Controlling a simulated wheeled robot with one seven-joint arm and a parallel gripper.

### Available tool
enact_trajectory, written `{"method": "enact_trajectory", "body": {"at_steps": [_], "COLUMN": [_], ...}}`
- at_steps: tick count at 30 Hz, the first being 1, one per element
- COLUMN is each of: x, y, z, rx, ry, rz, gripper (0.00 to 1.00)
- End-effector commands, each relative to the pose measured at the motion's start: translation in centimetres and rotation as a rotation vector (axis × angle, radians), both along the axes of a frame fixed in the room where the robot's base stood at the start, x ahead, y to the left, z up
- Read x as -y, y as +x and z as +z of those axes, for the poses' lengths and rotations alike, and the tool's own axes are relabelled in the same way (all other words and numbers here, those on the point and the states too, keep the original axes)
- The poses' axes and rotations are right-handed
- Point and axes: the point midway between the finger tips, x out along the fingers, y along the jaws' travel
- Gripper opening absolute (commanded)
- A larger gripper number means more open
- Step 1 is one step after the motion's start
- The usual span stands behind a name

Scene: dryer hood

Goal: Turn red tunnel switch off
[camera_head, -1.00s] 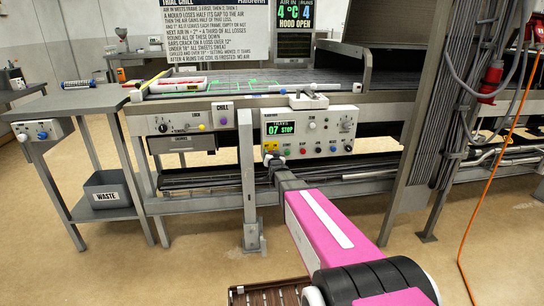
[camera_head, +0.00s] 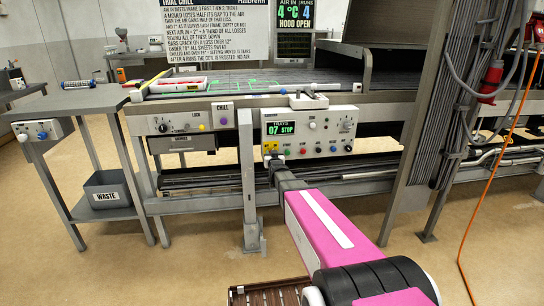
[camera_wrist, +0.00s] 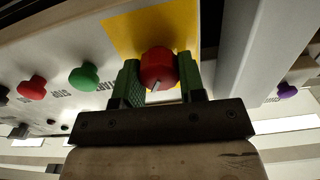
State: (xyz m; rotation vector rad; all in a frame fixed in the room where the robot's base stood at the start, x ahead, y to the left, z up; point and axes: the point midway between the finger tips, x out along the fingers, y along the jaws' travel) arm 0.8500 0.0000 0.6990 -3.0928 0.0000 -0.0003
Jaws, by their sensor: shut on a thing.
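The red tunnel switch is a round red knob (camera_wrist: 158,65) on a yellow plate (camera_wrist: 122,35) in the wrist view. A pale pointer mark shows on its lower edge, slightly tilted. My gripper (camera_wrist: 160,84) has its green fingers on both sides of the knob and is shut on it. In the head view my gripper (camera_head: 274,160) reaches the lower left corner of the white control panel (camera_head: 335,126), and it hides the knob there. The panel's display (camera_head: 281,128) reads "07 STOP".
A green knob (camera_wrist: 84,77) and another red knob (camera_wrist: 33,88) sit left of the switch in the wrist view. A grey post (camera_head: 247,180) stands close left of my gripper. A purple knob (camera_wrist: 287,91) lies beyond it. An orange cable (camera_head: 495,155) hangs at right.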

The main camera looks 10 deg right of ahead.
Motion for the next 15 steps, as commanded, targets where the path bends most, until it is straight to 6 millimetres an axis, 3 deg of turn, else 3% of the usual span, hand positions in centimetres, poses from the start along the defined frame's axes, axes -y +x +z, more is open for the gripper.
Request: {"method": "enact_trajectory", "body": {"at_steps": [15], "x": [-0.22], "y": [-0.03], "z": [-0.08], "rx": [-0.001], "ry": [-0.484], "rz": [0.0], "gripper": [0.13]}}
